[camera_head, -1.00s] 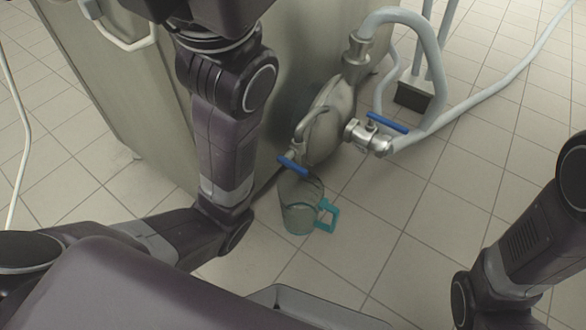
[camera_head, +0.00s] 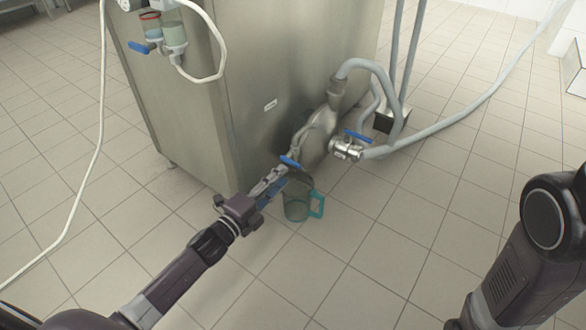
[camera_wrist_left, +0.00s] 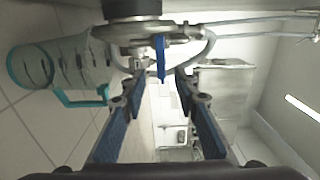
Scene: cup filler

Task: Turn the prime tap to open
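A small tap with a blue lever (camera_head: 289,161) sits on the pump housing (camera_head: 318,138), low against the steel machine. In the left wrist view the blue lever (camera_wrist_left: 160,58) stands upright in the picture, beyond and between the fingertips. My left gripper (camera_head: 278,178) has its fingers stretched to just below the lever. In the left wrist view my left gripper (camera_wrist_left: 157,88) is open, with a gap between its blue finger pads. Contact with the lever cannot be made out. A second blue lever (camera_head: 357,136) is on the hose valve to the right. My right gripper is out of view.
A clear jug (camera_head: 297,209) with a teal handle stands on the floor below the tap, close to my left gripper. A grey hose (camera_head: 440,138) runs off to the upper right. The steel machine (camera_head: 262,75) stands behind. Tiled floor in front is clear.

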